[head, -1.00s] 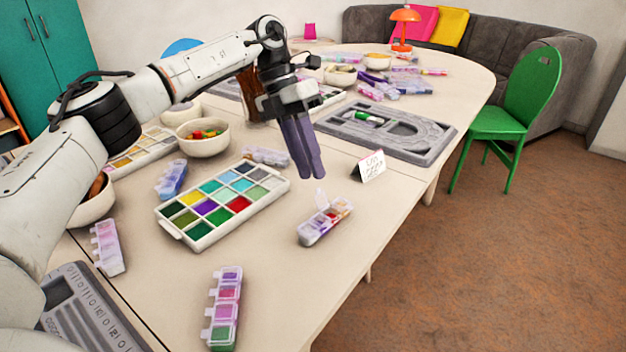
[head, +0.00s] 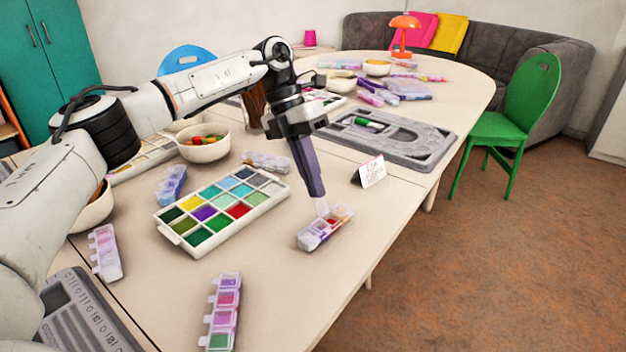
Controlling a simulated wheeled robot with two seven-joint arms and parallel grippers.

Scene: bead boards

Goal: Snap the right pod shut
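A clear lilac pod box (head: 325,232) with several small compartments lies on the table right of the paint-like bead tray. Red beads show inside it. One clear lid (head: 322,207) stands up from its far side; the other lids look down. My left gripper (head: 316,194) points down with its dark purple fingers together and nothing seen between them. Its tips are right at the top of the raised lid; whether they touch it I cannot tell. My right gripper is out of view.
A white tray of coloured beads (head: 163,230) lies left of the pod box. More pod boxes (head: 223,312) lie nearby. A small sign card (head: 371,171) stands behind right, and a grey board (head: 440,150) lies beyond it. Table right of the pod box is bare to its edge.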

